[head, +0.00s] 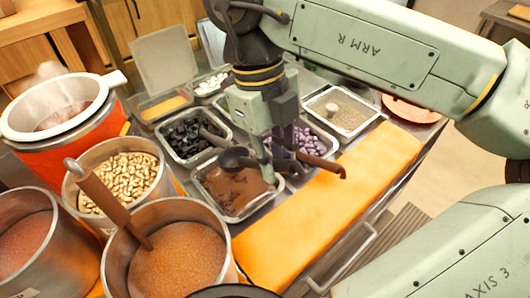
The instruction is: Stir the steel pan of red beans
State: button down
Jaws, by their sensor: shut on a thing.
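A steel pan (238,216) of smooth brown-red bean filling (225,182) sits on the counter at the centre of the head view. My gripper (278,172) points down at the pan's upper right edge. It is shut on the brown handle (325,165) of a ladle, which sticks out to the right. The dark round ladle bowl (234,158) is over the pan's upper part. I cannot tell how deep it sits in the beans. My fingers hide part of the handle and the pan's right corner.
Steel pans of black cubes (185,136), purple cubes and pale grains (340,110) surround it. An orange board (320,215) lies clear in front.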

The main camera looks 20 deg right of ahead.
jog(key=b+x, duration=0.1)
jog(key=x, duration=0.2)
jog(key=w+b+x, duration=0.1)
jog(key=b+x, duration=0.1)
jog(key=x, duration=0.1)
jog(key=b+x, duration=0.2)
jog(key=x, duration=0.1)
jog(key=shift+w+a+f, duration=0.2)
jog(key=shift+w+a, duration=0.05)
jog(key=shift+a, duration=0.05)
jog(key=shift+s+d+f+t+y+b, duration=0.1)
jog(key=shift+s+f+t+y+b, duration=0.15)
jog(key=shift+f+t+b, duration=0.4)
jog(key=shift+r, duration=0.25)
